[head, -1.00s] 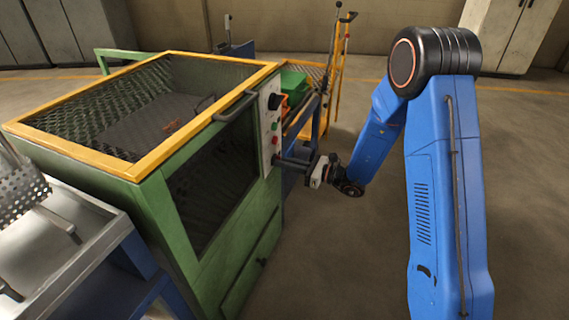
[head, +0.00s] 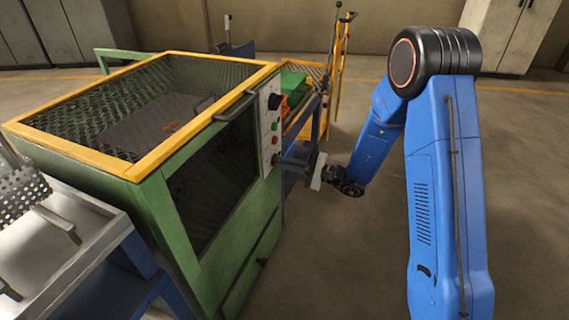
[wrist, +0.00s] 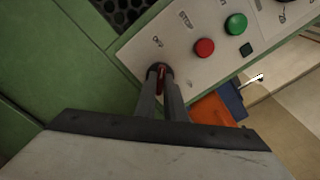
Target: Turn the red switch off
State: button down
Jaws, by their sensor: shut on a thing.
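The red switch (wrist: 161,77) sits at the lower end of a white control panel (wrist: 180,28) in the wrist view, next to a small printed label. My gripper (wrist: 161,74) has its two dark fingers closed around the switch, one on each side, so only a strip of red shows between them. In the head view my gripper (head: 279,159) reaches the lower part of the panel (head: 266,136) from the right. The switch itself is hidden there by the fingers.
A red button (wrist: 204,47) and a green button (wrist: 236,23) are close beside the switch. A black knob (head: 274,101) is higher on the panel. The panel is on a green machine (head: 150,205) with a yellow-framed mesh top. Open floor lies to the right.

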jog(key=shift+n, duration=0.3)
jog(key=c, duration=1.8)
grip_release()
jog(key=shift+c, duration=0.2)
jog(key=shift+d, duration=0.1)
jog(key=v, duration=1.7)
jog(key=shift+s+d, duration=0.1)
